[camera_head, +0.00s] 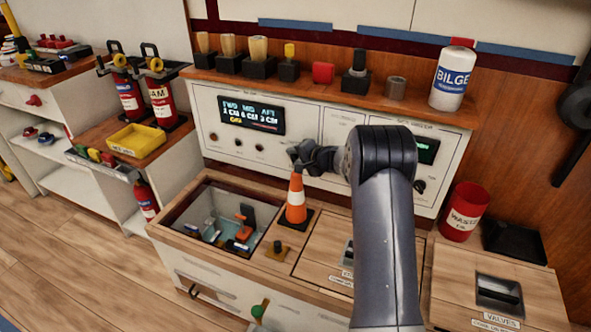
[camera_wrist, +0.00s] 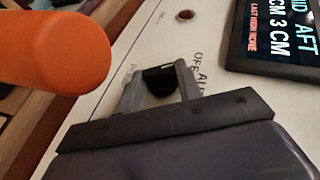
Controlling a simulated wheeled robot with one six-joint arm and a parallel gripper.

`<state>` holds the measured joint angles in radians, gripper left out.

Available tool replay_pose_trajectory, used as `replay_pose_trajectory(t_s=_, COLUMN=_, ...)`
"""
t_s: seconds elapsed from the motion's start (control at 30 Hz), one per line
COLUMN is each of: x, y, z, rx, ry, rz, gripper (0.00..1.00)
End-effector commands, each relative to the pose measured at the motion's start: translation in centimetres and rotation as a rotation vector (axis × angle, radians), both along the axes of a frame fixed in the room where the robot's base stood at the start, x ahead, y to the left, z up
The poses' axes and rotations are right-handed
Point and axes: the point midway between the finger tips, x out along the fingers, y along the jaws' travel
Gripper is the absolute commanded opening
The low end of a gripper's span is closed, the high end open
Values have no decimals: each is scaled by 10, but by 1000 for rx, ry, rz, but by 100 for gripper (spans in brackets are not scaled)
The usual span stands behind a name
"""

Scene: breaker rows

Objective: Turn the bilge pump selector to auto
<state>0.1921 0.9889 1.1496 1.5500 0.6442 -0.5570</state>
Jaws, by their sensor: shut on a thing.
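The selector knob (camera_wrist: 160,82) is a black knob on the white panel (camera_wrist: 125,75) in the wrist view. Faint labels beside it read "OFF" and what looks like "AU", partly covered by a finger; another faint label is on its left. My gripper (camera_wrist: 160,80) is shut on this knob, one finger on each side. Which way the knob points cannot be told. In the head view my gripper (camera_head: 300,157) reaches the panel (camera_head: 300,120) behind the orange cone, and the gripped knob is hidden there.
An orange cone (camera_head: 296,196) stands on the counter close below my gripper; it looms at the left of the wrist view (camera_wrist: 55,50). A display (camera_head: 250,115) with FWD, MID, AFT readings is on the panel. An open well (camera_head: 180,228) lies left of the cone.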

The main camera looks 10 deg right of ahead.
Motion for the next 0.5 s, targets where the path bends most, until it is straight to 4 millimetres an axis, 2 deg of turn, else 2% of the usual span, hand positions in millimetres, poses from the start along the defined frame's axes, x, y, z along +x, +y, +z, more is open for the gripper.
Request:
replay_pose_trajectory(t_s=0.03, x=-1, y=-1, z=-10, rx=14, ry=-9, rz=0, gripper=11)
replay_pose_trajectory(t_s=0.5, x=-1, y=-1, z=-12, rx=149, ry=-98, rz=1, gripper=11)
